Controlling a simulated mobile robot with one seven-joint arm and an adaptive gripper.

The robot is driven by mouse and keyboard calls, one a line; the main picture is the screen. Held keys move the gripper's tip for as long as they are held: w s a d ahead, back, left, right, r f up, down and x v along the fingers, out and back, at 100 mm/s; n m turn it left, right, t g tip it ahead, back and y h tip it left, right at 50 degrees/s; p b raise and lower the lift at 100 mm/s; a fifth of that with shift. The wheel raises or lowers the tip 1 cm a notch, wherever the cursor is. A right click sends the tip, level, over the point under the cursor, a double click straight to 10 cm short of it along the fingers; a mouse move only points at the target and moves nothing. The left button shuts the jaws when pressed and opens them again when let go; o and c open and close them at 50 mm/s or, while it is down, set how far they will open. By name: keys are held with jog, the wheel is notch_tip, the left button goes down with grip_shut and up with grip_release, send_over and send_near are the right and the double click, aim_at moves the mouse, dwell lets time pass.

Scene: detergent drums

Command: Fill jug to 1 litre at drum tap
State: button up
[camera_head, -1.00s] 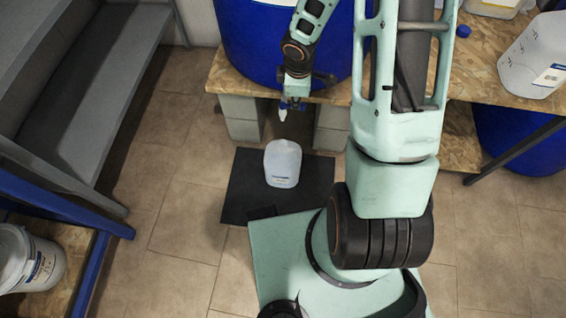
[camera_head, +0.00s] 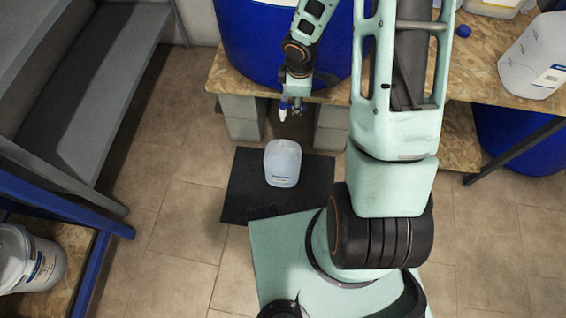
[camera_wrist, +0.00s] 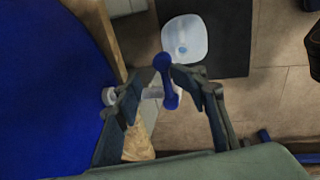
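A translucent jug (camera_head: 283,163) stands upright on a black mat (camera_head: 240,192) on the floor. It also shows in the wrist view (camera_wrist: 184,38), seen from above; I cannot make out its fill level. Above it the blue drum (camera_head: 240,35) has a pale tap (camera_wrist: 152,93) with a blue handle (camera_wrist: 163,64). My gripper (camera_wrist: 157,80) is at the tap, one finger on each side of the blue handle. A gap shows between the fingertips, so it is open; whether a finger touches the handle is unclear. No stream is visible.
The drum rests on a chipboard shelf (camera_head: 222,84) over grey blocks (camera_head: 240,118). Another jug (camera_head: 540,58) and a blue cap (camera_head: 464,31) sit on the shelf at the right. Grey steps (camera_head: 85,95) and a white bucket (camera_head: 35,262) are at the left.

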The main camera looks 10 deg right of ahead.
dwell(0.3)
jog(key=shift+r, duration=0.2)
jog(key=shift+s+a+r+p, duration=0.1)
jog(key=shift+s+r+p, duration=0.05)
jog(key=shift+r+p, duration=0.9)
jog(key=shift+s+r+p, duration=0.15)
jog(key=shift+r+p, duration=0.75)
jog(key=shift+r, duration=0.1)
jog(key=r, duration=0.4)
jog(key=s+r, duration=0.1)
jog(key=r, duration=0.2)
jog(key=s+r, duration=0.1)
jog(key=r, duration=0.3)
jog(key=shift+s+a+r, duration=0.15)
jog(key=shift+a+r, duration=0.15)
jog(key=shift+r, duration=0.05)
